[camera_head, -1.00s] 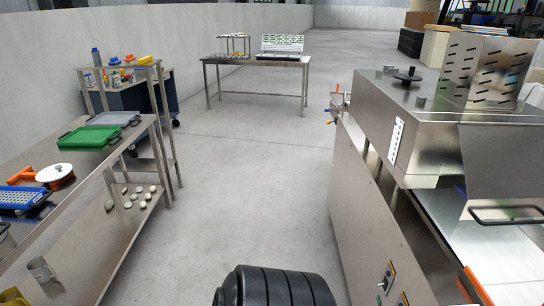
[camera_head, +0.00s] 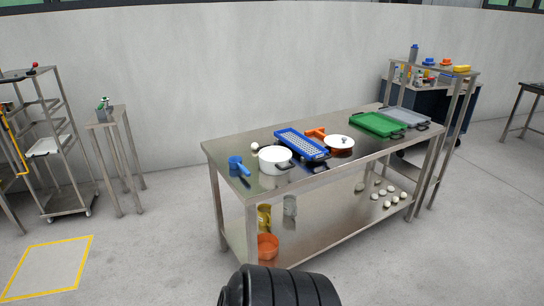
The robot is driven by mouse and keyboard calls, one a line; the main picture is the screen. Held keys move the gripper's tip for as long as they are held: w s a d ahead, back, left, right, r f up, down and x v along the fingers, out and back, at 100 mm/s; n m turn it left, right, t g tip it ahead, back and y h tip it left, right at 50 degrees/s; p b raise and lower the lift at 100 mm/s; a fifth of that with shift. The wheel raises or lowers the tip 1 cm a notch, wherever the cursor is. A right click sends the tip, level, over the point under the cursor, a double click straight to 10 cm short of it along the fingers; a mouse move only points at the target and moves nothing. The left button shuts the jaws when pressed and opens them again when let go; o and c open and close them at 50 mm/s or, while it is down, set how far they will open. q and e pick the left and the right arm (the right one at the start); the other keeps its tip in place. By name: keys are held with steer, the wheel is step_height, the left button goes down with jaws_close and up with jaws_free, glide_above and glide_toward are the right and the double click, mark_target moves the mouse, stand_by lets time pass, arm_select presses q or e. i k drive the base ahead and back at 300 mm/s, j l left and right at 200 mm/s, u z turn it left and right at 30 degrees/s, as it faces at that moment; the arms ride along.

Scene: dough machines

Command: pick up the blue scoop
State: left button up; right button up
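The blue scoop (camera_head: 238,165) lies near the left end of the steel table's (camera_head: 225,150) top. Its handle points toward the table's front edge. It is just left of a white pot (camera_head: 274,160) and looks apart from it. Neither of my grippers shows in the head view. A black ribbed part of my own body is at the bottom centre, in front of the table.
A small stand (camera_head: 106,115) and a rack are at left. The floor between is clear.

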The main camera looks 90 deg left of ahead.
mark_target(235, 162)
steer(key=u, duration=3.05)
steer(key=z, duration=2.5)
steer(key=l+z, duration=0.1)
steer(key=z, duration=0.3)
steer(key=i+z, duration=0.1)
steer(key=z, duration=0.35)
steer(key=i+l+z, duration=0.1)
steer(key=z, duration=0.7)
steer(key=i+z, duration=0.15)
steer(key=z, duration=0.3)
steer(key=u, duration=2.6)
